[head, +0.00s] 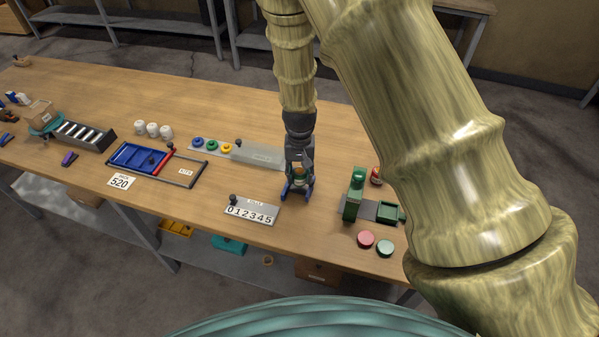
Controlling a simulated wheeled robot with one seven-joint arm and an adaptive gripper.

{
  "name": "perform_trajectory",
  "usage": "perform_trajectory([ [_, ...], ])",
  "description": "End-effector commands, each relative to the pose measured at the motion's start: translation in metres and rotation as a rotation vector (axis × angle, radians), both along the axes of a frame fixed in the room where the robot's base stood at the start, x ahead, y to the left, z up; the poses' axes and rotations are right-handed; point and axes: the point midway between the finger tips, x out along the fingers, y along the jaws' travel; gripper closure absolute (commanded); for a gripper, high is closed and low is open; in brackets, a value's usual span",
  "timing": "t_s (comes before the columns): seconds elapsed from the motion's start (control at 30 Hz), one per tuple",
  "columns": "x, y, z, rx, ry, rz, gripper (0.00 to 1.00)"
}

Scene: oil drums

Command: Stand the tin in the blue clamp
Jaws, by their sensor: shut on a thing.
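My gripper (298,178) points down over the middle of the bench, to the right of the counter plate marked 012345. It is shut on a small tin (299,172), of which a teal and orange bit shows between the fingers. Blue parts, seemingly the blue clamp (285,190), show low down at both sides of the fingers. The fingers hide most of the tin and the clamp's middle. I cannot tell whether the tin's base is inside the clamp or just above it.
The counter plate (251,212) lies close on the left, with a grey block (258,154) behind. A green device (355,194) stands on the right, with pink (365,239) and green (385,248) discs before it. A blue tray (136,157) lies farther left.

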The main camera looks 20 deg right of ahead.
Motion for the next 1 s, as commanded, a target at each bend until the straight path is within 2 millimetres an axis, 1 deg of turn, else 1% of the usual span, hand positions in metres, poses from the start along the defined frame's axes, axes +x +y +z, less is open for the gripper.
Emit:
perform_trajectory([
  [0.73,0.0002,-0.0001,-0.0021,0.000,0.000,0.000,0.86],
  [0.77,0.0002,0.0000,-0.0017,0.000,0.000,0.000,0.58],
  [0.8,0.0002,-0.0001,-0.0016,0.000,0.000,0.000,0.50],
  [0.87,0.0002,-0.0001,-0.0016,0.000,0.000,0.000,0.39],
  [0.9,0.0002,-0.0001,-0.0016,0.000,0.000,0.000,0.36],
  [1.0,0.0002,-0.0001,-0.0016,0.000,0.000,0.000,0.36],
])
